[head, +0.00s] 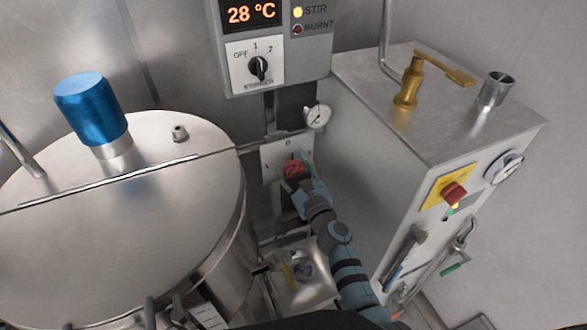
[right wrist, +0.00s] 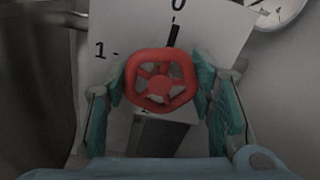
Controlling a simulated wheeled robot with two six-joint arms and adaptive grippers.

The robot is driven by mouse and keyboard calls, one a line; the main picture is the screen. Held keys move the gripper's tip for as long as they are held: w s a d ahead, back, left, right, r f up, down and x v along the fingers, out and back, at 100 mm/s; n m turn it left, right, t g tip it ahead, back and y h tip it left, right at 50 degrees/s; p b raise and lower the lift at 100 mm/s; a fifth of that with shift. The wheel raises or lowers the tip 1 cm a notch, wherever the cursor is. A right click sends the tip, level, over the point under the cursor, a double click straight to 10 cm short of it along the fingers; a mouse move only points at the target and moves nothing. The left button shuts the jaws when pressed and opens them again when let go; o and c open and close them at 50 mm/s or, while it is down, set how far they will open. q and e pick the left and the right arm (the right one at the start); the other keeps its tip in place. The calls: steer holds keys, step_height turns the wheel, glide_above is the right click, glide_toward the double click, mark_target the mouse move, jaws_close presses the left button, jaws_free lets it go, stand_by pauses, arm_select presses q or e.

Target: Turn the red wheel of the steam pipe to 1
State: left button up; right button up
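The red wheel (head: 293,168) sits low on the wall in front of a white plate (head: 270,153) with marks. In the right wrist view the red wheel (right wrist: 161,80) has spokes, and the plate (right wrist: 228,38) shows "0" at the top and "1" to the left. A dark pointer line (right wrist: 174,36) stands under the "0". My right gripper (head: 296,178) is at the wheel. In the right wrist view its two teal fingers (right wrist: 160,88) stand spread on either side of the wheel, close to its rim. Whether they touch it I cannot tell. My left gripper is not in view.
A large steel kettle (head: 120,230) with a blue motor (head: 92,108) stands left. A grey metal cabinet (head: 430,100) with a brass tap (head: 408,85) stands right of my arm. A pressure gauge (head: 317,116) and a control box (head: 270,45) are above the wheel.

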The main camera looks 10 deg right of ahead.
steer(key=c, duration=0.3)
steer(key=n+b, duration=0.1)
steer(key=n, duration=0.3)
steer(key=shift+f+n, duration=0.1)
steer(key=shift+n, duration=0.2)
steer(key=n+b, duration=0.1)
steer(key=n, duration=0.3)
steer(key=shift+n, duration=0.3)
steer(key=n+b, duration=0.1)
steer(key=n, duration=0.3)
steer(key=shift+b, duration=0.35)
steer(key=shift+n+b, duration=0.55)
steer(key=shift+n, duration=1.65)
